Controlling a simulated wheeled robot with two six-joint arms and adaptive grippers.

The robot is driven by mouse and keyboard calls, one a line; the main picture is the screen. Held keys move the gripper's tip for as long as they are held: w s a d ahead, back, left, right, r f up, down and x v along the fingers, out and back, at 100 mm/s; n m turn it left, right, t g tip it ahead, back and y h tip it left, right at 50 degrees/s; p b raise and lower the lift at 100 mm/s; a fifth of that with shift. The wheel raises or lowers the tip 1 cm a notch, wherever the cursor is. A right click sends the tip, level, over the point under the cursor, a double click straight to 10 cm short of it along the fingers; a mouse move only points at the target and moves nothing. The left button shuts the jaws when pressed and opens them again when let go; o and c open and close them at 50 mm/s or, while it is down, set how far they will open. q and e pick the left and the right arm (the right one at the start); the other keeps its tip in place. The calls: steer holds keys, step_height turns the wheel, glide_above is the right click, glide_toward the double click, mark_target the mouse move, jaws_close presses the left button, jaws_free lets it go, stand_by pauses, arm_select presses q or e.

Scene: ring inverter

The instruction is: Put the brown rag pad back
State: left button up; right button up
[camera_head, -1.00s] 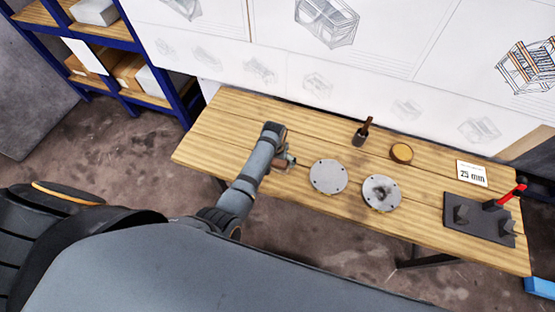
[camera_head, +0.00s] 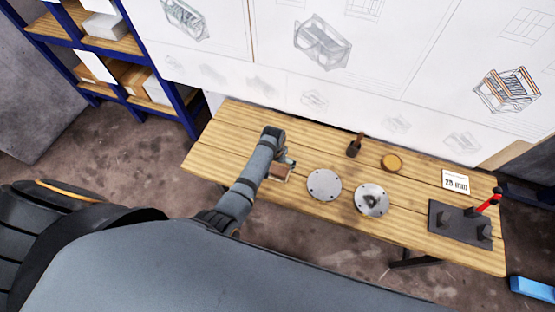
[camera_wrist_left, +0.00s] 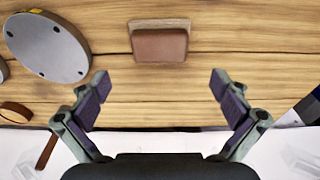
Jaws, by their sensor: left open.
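The brown rag pad (camera_head: 280,174) lies on the wooden bench, left of the grey discs. In the left wrist view the brown pad (camera_wrist_left: 159,46) sits on a thin tan base (camera_wrist_left: 159,23), flat on the planks. My left gripper (camera_head: 289,160) is beside the pad in the head view. In the left wrist view my left gripper (camera_wrist_left: 160,88) is open, with its two fingers wide apart and nothing between them. The pad is beyond the fingertips, apart from them. My right gripper is not in view.
Two grey discs (camera_head: 324,185) (camera_head: 371,200) lie right of the pad. A dark brown handled tool (camera_head: 355,145) and a round tan item (camera_head: 391,162) stand behind them. A white "25 mm" card (camera_head: 455,181) and a dark fixture (camera_head: 460,222) with a red handle are farther right.

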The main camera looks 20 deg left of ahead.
mark_target(276, 173)
arm_select(q)
steer(key=r+p, duration=0.1)
steer(key=r, duration=0.1)
steer(key=r+p, duration=0.1)
steer(key=shift+s+r+p, duration=0.25)
steer(key=shift+r+p, duration=0.05)
steer(key=shift+r, duration=0.05)
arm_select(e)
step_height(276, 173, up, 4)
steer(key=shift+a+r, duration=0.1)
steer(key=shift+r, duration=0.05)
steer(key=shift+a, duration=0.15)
